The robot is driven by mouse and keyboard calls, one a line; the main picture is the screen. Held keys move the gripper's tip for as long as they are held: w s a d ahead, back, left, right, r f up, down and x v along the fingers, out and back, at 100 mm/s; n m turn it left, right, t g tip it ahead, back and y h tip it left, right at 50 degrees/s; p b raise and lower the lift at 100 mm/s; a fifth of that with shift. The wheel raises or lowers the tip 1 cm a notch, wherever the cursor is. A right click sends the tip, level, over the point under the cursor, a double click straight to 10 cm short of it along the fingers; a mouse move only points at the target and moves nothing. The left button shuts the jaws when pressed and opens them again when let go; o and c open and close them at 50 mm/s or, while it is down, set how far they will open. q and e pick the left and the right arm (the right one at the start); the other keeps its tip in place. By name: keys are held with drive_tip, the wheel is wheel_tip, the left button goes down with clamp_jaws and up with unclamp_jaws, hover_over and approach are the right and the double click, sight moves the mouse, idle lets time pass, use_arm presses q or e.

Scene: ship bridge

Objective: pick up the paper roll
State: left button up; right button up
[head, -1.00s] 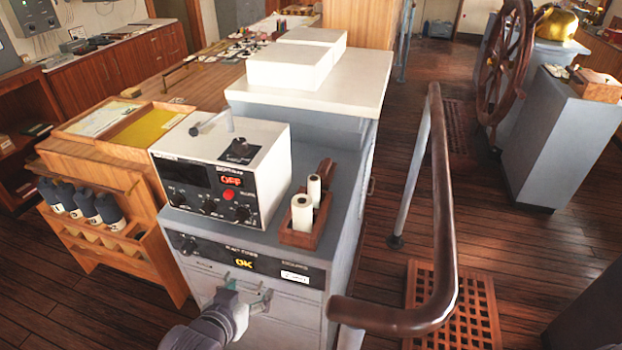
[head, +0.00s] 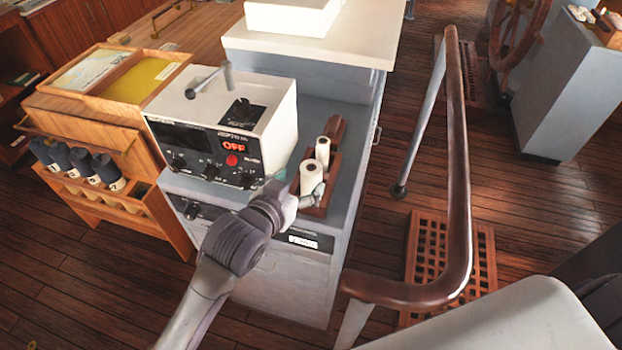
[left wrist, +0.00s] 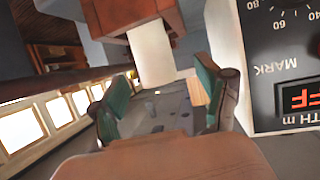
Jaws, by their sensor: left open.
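Two white paper rolls stand upright in a small brown wooden holder (head: 330,190) on the grey cabinet. The nearer paper roll (head: 311,177) is in front of the farther roll (head: 322,151). My left gripper (head: 300,194) is open at the near side of the holder, by the nearer roll, and partly covers its lower part. In the left wrist view, a white roll (left wrist: 152,52) lies ahead of the gap between the open green-padded fingers (left wrist: 162,98), with nothing held. The wooden holder (left wrist: 113,16) shows behind it. Whether a finger touches the roll I cannot tell. My right gripper is not in view.
A white instrument box (head: 225,130) with knobs and a red OFF display stands close left of the rolls. A brown handrail (head: 459,170) curves along the right. A wooden rack with dark bottles (head: 80,162) stands at left.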

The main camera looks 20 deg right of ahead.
sight(306, 178)
use_arm(q)
drive_tip(key=shift+w+d+r+p, duration=0.1)
drive_tip(key=shift+w+d+p, duration=0.25)
drive_tip(key=shift+d, duration=0.15)
drive_tip(key=shift+w+d+p, duration=0.2)
drive_tip(key=shift+d+p, duration=0.15)
drive_tip(key=shift+d, duration=0.1)
drive_tip(key=shift+x, duration=1.2)
drive_tip(key=shift+w+d+f, duration=0.15)
drive_tip(key=shift+d+f, duration=0.05)
drive_tip(key=shift+f, duration=0.1)
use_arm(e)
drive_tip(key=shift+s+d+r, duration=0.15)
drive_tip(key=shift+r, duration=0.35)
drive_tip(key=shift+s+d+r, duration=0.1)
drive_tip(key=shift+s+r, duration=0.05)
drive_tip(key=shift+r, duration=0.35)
use_arm(q)
drive_tip(key=shift+c, duration=1.4)
drive_tip(key=c, duration=1.1)
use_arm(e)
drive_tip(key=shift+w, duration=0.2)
use_arm(q)
drive_tip(key=shift+r+p, duration=0.15)
drive_tip(key=shift+p, duration=0.2)
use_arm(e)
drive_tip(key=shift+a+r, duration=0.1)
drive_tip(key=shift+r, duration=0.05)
